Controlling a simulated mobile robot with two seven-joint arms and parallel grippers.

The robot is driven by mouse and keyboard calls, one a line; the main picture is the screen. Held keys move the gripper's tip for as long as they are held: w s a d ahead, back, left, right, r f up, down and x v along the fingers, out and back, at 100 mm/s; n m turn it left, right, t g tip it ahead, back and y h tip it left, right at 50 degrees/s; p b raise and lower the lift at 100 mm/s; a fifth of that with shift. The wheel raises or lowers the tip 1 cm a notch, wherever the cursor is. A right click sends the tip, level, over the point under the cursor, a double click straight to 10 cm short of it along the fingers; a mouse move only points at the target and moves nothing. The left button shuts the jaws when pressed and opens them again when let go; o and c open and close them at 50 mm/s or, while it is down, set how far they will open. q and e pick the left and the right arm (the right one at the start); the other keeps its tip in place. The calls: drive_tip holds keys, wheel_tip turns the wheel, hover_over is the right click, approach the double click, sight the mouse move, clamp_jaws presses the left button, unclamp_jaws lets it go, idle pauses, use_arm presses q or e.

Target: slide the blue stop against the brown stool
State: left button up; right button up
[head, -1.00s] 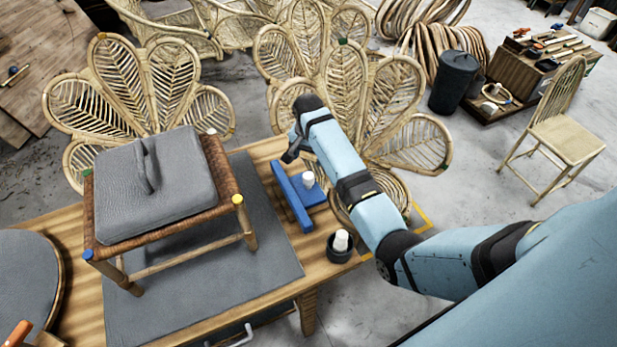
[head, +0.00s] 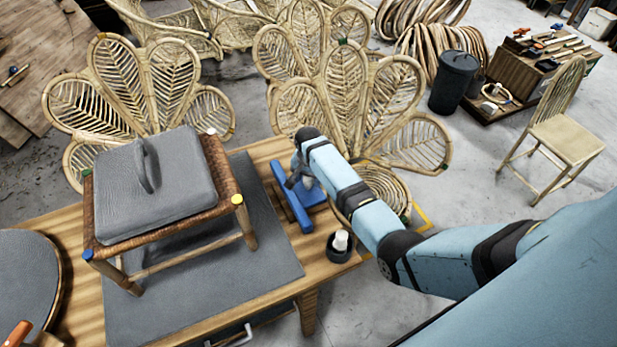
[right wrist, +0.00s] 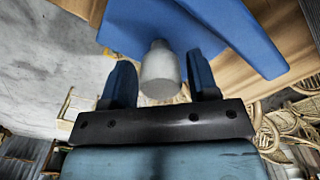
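The brown stool (head: 240,205) stands on the grey mat on the table, with a grey cushion (head: 150,185) on its seat. The blue stop (head: 292,200) lies on the bare wood to the right of the stool, with a gap between them. Its white knob (right wrist: 160,68) shows in the right wrist view between the two fingers of my right gripper (right wrist: 162,85). The fingers are open, with space on both sides of the knob. In the head view my right gripper (head: 300,178) is down at the stop and partly hides it. My left gripper is not in view.
A black cup (head: 340,248) with a white item in it stands at the table's right edge, near my right arm. Rattan chairs (head: 345,100) stand close behind the table. The grey mat (head: 270,260) is clear right of the stool.

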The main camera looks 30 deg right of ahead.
clamp_jaws()
drive_tip(key=a+p, duration=0.1)
drive_tip(key=a, duration=0.5)
drive_tip(key=shift+w+r+p, duration=0.2)
drive_tip(key=shift+p, duration=0.2)
drive_tip(key=a, duration=0.7)
drive_tip(key=shift+w+a+f, duration=0.2)
drive_tip(key=shift+w+a, duration=0.05)
drive_tip(key=shift+a, duration=0.15)
drive_tip(key=shift+o, duration=1.5)
unclamp_jaws()
